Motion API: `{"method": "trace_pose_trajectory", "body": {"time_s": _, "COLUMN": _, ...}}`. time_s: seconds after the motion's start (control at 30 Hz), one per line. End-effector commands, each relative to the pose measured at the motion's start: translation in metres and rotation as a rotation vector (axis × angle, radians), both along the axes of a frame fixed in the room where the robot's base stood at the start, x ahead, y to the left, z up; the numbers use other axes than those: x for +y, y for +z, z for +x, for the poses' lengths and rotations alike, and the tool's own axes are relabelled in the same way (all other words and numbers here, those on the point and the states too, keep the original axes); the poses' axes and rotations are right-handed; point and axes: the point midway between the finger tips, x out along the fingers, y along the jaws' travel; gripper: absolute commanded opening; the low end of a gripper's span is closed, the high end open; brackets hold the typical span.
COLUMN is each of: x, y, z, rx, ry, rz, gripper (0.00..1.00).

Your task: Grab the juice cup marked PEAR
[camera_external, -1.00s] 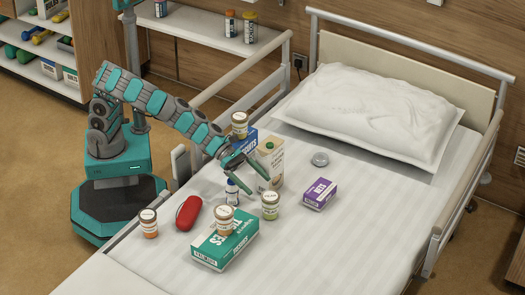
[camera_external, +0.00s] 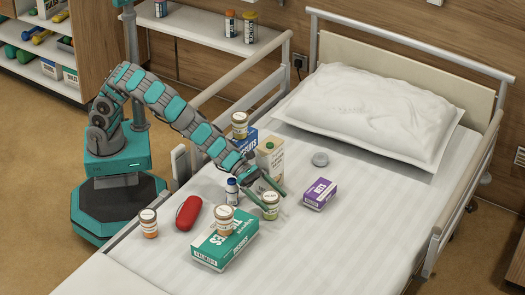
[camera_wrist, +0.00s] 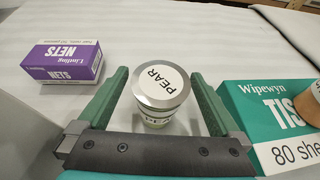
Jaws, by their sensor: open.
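The juice cup marked PEAR (camera_wrist: 161,87) stands upright on the bed, its grey lid with a white PEAR label showing in the wrist view. It also shows in the external view (camera_external: 270,209), partly covered by my gripper. My gripper (camera_wrist: 163,82) is open, with one green finger on each side of the cup. In the external view my gripper (camera_external: 275,199) is low over the bed at the cup. I cannot tell whether either finger touches the cup.
A purple NETS box (camera_wrist: 62,61) lies to the left in the wrist view. A carton (camera_external: 270,157), a blue-capped bottle (camera_external: 232,189) and a red case (camera_external: 188,212) are nearby.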

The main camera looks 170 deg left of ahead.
Motion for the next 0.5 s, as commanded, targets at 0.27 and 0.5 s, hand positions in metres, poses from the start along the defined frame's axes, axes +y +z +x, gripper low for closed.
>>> {"method": "trace_pose_trajectory", "body": {"time_s": 0.27, "x": 0.0004, "y": 0.0004, "z": 0.0008, "rx": 0.000, "ry": 0.000, "rz": 0.001, "gripper": 0.97}}
{"method": "trace_pose_trajectory", "body": {"time_s": 0.5, "x": 0.0003, "y": 0.0004, "z": 0.0008, "rx": 0.000, "ry": 0.000, "rz": 0.001, "gripper": 0.70}}
